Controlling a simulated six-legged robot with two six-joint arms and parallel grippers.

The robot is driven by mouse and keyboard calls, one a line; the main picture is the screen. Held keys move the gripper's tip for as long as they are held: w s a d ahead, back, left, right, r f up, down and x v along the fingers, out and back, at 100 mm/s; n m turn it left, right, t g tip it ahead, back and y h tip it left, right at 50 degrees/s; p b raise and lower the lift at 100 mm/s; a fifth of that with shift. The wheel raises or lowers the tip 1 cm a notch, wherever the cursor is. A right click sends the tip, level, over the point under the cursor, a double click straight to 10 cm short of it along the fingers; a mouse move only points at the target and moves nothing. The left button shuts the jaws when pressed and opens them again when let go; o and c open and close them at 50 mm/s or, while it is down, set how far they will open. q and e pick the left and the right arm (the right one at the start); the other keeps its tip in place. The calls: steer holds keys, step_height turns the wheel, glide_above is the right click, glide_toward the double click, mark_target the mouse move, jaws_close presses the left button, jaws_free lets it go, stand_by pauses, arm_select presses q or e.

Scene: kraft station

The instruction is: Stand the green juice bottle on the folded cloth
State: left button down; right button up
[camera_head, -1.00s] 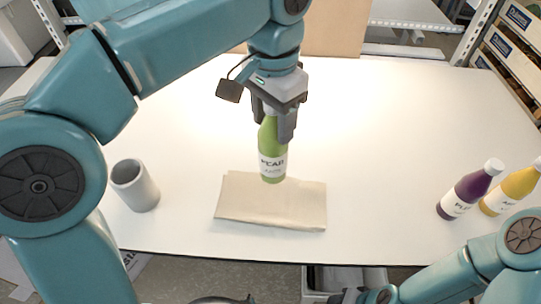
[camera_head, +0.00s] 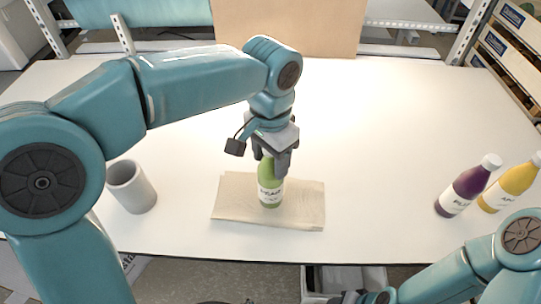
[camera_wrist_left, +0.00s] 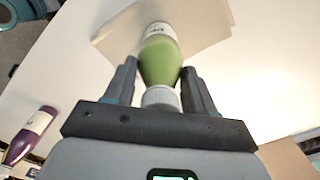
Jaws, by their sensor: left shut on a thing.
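The green juice bottle (camera_head: 270,188) is upright, with its lower end over the middle of the folded beige cloth (camera_head: 301,207). Whether its base touches the cloth is hard to tell. My left gripper (camera_head: 271,163) is shut on the bottle's upper part from above and hides the cap in the head view. In the left wrist view the green bottle (camera_wrist_left: 160,62) stands between the two fingers, its white cap nearest the camera, with the cloth (camera_wrist_left: 205,22) beyond it. My right arm shows at the lower right; its gripper cannot be made out clearly.
A grey cup (camera_head: 131,187) stands left of the cloth. A purple bottle (camera_head: 464,188) and a yellow bottle (camera_head: 510,187) stand at the right side of the white table (camera_head: 390,130). The table around the cloth is otherwise clear.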

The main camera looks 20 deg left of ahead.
arm_select(q)
steer(key=shift+s+f+b, duration=0.15)
steer(key=shift+f+b, duration=0.15)
steer(key=shift+f, duration=0.2)
steer(key=shift+c, duration=2.4)
jaws_free()
steer(key=shift+o, duration=0.6)
steer(key=shift+w+a+f, duration=0.1)
steer(key=shift+w+f, duration=0.05)
steer(key=shift+w, duration=0.1)
steer(key=shift+s+r, duration=0.2)
steer(key=shift+r, duration=0.05)
step_height(320, 180, up, 13)
steer(key=shift+w+f+p, duration=0.1)
steer(key=shift+w+p, duration=0.05)
steer(key=shift+p, duration=0.95)
